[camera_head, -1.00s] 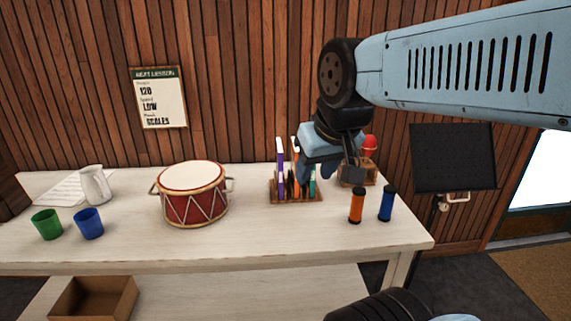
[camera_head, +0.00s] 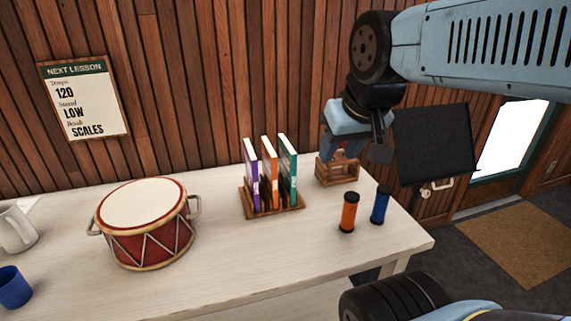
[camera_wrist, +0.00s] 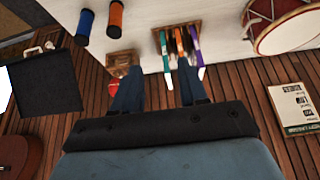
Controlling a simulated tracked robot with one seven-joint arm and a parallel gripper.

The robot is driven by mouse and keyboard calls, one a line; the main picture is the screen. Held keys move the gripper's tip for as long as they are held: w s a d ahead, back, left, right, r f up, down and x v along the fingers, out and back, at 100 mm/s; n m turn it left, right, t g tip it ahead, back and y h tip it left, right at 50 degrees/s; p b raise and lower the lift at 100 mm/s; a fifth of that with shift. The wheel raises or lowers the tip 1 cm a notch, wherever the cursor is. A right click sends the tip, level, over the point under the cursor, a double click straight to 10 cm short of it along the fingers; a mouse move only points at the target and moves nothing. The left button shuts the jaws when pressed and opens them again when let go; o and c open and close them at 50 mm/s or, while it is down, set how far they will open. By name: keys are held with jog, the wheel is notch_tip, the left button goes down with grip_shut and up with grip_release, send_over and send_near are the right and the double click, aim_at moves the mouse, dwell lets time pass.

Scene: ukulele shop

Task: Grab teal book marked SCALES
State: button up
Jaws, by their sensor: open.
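The teal book (camera_head: 289,158) stands upright at the right end of a row of three in a wooden rack (camera_head: 274,210) on the table. A purple book (camera_head: 251,162) and an orange book (camera_head: 269,160) stand to its left. Lettering on the teal spine is too small to read. My gripper (camera_head: 343,154) is open and empty, right of the books and in front of a small wooden stand. In the wrist view, my gripper's fingers (camera_wrist: 158,80) are spread apart, and the teal book (camera_wrist: 165,50) shows beyond them, apart from both fingers.
The wooden stand (camera_head: 337,178) is right of the rack. Orange (camera_head: 348,212) and blue (camera_head: 379,205) cylinders stand near the table's right edge. A drum (camera_head: 150,235) stands left, a black music stand (camera_head: 435,145) right. Table in front of the rack is clear.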

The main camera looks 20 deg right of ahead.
jog(key=shift+o, duration=0.7)
jog(key=shift+w+r, duration=0.1)
jog(key=shift+w, duration=0.05)
jog(key=g, duration=0.5)
send_over(287, 155)
jog(key=w+d, duration=0.1)
jog(key=w, duration=0.1)
notch_tip(287, 155, down, 6)
jog(key=shift+w+d+f+g, duration=0.1)
jog(key=shift+w+f+g, duration=0.2)
jog(key=shift+w+f, duration=0.3)
notch_tip(287, 155, down, 14)
jog(key=shift+r, duration=0.15)
grip_shut()
